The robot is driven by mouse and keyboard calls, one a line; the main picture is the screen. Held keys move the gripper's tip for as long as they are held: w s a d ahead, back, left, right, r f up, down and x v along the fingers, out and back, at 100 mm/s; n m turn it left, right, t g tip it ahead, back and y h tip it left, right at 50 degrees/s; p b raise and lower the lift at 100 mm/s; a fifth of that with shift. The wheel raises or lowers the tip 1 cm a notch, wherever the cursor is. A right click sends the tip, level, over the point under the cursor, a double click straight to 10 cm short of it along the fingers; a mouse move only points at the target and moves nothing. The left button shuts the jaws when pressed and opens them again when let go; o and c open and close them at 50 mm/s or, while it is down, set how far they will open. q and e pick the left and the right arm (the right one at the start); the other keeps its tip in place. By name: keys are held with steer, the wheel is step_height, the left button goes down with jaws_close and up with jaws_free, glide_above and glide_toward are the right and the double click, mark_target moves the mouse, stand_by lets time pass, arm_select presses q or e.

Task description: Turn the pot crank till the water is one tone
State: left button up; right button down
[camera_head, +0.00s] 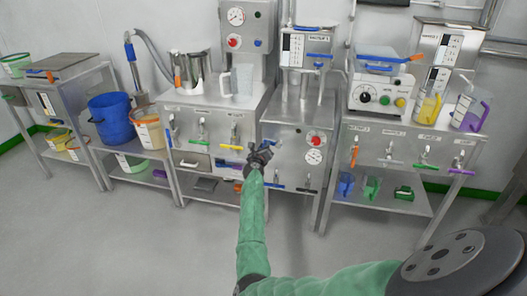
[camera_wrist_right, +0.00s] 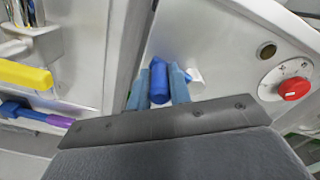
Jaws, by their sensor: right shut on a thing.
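My right gripper (camera_head: 258,158) reaches the front of the middle steel cabinet (camera_head: 283,133). In the right wrist view its two blue-grey fingers (camera_wrist_right: 159,84) are shut on a blue cylindrical handle (camera_wrist_right: 159,78), which I take to be the crank's grip. A short white stub (camera_wrist_right: 196,78) shows just right of the fingers. My left gripper is not in view.
A red knob (camera_wrist_right: 293,88) sits on the panel right of the gripper. A yellow handle (camera_wrist_right: 24,75) and a purple-and-blue one (camera_wrist_right: 36,114) are at left. A blue bucket (camera_head: 110,117) stands on the left bench. The floor (camera_head: 150,240) in front is clear.

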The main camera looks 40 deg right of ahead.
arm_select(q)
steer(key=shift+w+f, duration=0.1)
arm_select(e)
steer(key=shift+s+d+r+m, duration=0.15)
steer(key=shift+r+m, duration=0.4)
steer(key=shift+m, duration=0.55)
steer(key=c, duration=1.3)
jaws_free()
